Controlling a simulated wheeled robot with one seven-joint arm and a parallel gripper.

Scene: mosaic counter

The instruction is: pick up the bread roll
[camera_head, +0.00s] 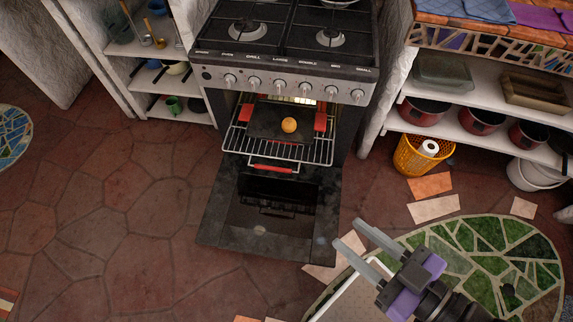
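A small round orange-brown bread roll (289,125) sits on a dark baking tray (262,124) with red grips at both sides. The tray rests on a wire rack (236,141) that is pulled partly out of the open oven. My gripper (347,241) is at the lower right, over the floor in front of the oven door. Its two grey fingers are apart, with nothing between them. It is well away from the roll, to the right of it and lower in the picture.
The oven door (265,225) is folded down in front of the stove (290,65). Shelves with pots (424,111) stand to the right, above an orange basket (424,155). Another shelf (127,70) stands left. A green mosaic patch (480,240) lies at right. The tiled floor at left is mostly clear.

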